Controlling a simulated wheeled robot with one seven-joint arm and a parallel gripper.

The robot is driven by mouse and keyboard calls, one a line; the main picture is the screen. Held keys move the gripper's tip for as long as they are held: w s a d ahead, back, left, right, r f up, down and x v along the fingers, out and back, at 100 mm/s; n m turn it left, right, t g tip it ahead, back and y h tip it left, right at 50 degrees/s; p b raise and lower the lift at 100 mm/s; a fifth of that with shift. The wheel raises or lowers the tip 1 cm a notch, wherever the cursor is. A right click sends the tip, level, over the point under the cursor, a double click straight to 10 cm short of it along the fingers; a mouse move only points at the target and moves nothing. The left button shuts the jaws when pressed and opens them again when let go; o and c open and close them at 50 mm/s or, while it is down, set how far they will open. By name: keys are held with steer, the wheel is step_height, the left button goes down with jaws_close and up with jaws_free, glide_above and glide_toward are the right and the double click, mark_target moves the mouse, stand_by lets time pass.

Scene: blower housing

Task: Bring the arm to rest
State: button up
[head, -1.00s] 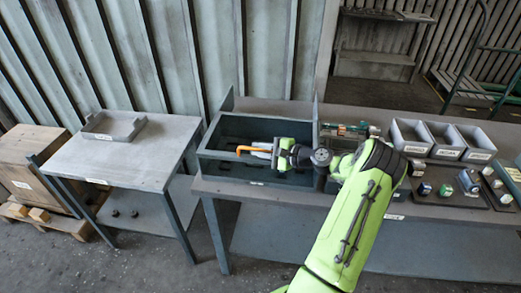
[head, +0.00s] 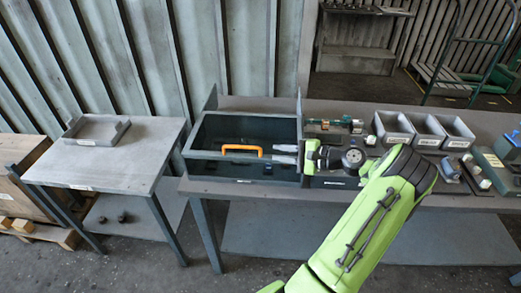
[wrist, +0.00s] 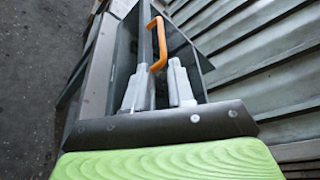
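My gripper (head: 273,154) is at the right side of a dark grey-blue open bin (head: 192,165) on the long bench. Its two pale fingers point left and stand apart with a gap between them. An orange handle (head: 241,148) is at the bin, just left of the fingertips. In the wrist view the orange handle (wrist: 160,40) shows beyond the fingers, and I see no grip on it. What the handle is fixed to is hard to make out. My green arm comes up from the bottom, bent at the elbow, over the bench front.
A side table (head: 150,165) with a shallow grey tray (head: 97,131) stands left. Grey open bins (head: 428,140) and small parts are on the bench to the right. A green-and-grey item (head: 340,125) lies behind my gripper. A wooden crate (head: 20,150) is at far left.

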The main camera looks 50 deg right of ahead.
steer(key=v, duration=0.3)
steer(key=shift+r, duration=0.1)
stand_by(0.4)
steer(key=w+a+r+n+g, duration=0.2)
steer(key=w+a+n+g, duration=0.2)
steer(key=a, duration=0.4)
steer(key=w+a+r+n+g, duration=0.1)
steer(key=w+a+n+g, duration=0.35)
steer(key=a, duration=0.35)
steer(key=s+a+r+n+g+h, duration=0.1)
steer(key=a+r+n+g+h, duration=0.2)
steer(key=a, duration=0.7)
steer(key=s+a+r+n+t+h, duration=0.1)
steer(key=s+a+n, duration=0.3)
steer(key=s, duration=0.4)
steer(key=s+a+r+n+t+h, duration=0.1)
steer(key=s+a+r+n, duration=0.2)
steer(key=s, duration=0.6)
steer(key=a+n, duration=0.2)
steer(key=shift+s+a+r, duration=0.2)
steer(key=shift+s+a, duration=0.05)
steer(key=shift+a, duration=0.15)
